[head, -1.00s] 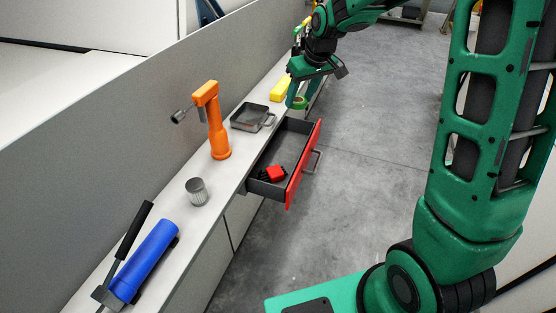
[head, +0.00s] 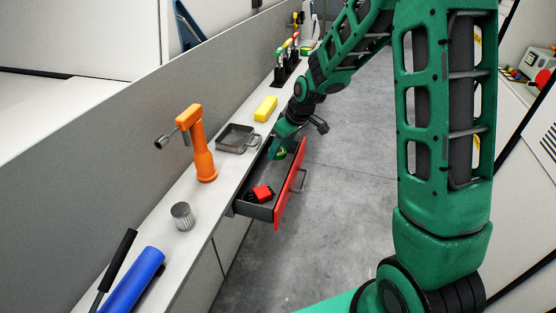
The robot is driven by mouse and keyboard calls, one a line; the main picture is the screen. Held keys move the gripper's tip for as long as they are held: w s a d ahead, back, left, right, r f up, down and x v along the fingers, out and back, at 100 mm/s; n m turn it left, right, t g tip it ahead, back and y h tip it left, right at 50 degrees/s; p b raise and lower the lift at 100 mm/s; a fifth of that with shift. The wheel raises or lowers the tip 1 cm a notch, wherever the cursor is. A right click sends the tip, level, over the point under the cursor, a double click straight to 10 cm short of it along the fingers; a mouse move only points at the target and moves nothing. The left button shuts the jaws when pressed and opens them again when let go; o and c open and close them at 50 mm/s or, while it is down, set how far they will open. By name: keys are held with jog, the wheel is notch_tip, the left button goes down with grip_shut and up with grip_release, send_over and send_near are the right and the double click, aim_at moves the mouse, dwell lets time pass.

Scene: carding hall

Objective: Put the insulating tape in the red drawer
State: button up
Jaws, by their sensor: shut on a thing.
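The red drawer (head: 291,192) stands pulled out from under the bench, with its red front to the right and a dark inside. My gripper (head: 279,150) is at the drawer's far end, pointing down. It is shut on the insulating tape (head: 281,155), a small green roll. The tape shows just below the fingers, over or inside the far part of the drawer. I cannot tell whether it touches the drawer floor. My fingers and the drawer front hide part of it.
A red and black object (head: 262,193) lies in the drawer's near part. On the bench are a grey tray (head: 238,139), a yellow block (head: 265,109), an orange tool (head: 199,145), a ribbed grey cup (head: 182,216) and a blue cylinder (head: 133,280). The drawer's middle looks clear.

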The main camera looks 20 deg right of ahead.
aim_at(280, 167)
jog(key=shift+f, duration=2.4)
jog(key=o, duration=1.1)
jog(key=v, duration=1.2)
jog(key=s+d+r+m+g, duration=0.1)
jog(key=s+d+m, duration=0.3)
jog(key=s, duration=0.7)
jog(key=s+d+r+m+g+h, duration=0.1)
jog(key=s+d+r+m, duration=0.2)
jog(key=s, duration=0.9)
jog(key=s+d+r+m+g+h, duration=0.1)
jog(key=s+d+m, duration=0.4)
jog(key=s, duration=0.7)
jog(key=shift+s+d+r+m+g, duration=0.15)
jog(key=shift+d+r+m+g, duration=0.15)
jog(key=shift+d+r+g, duration=0.35)
jog(key=shift+d, duration=0.25)
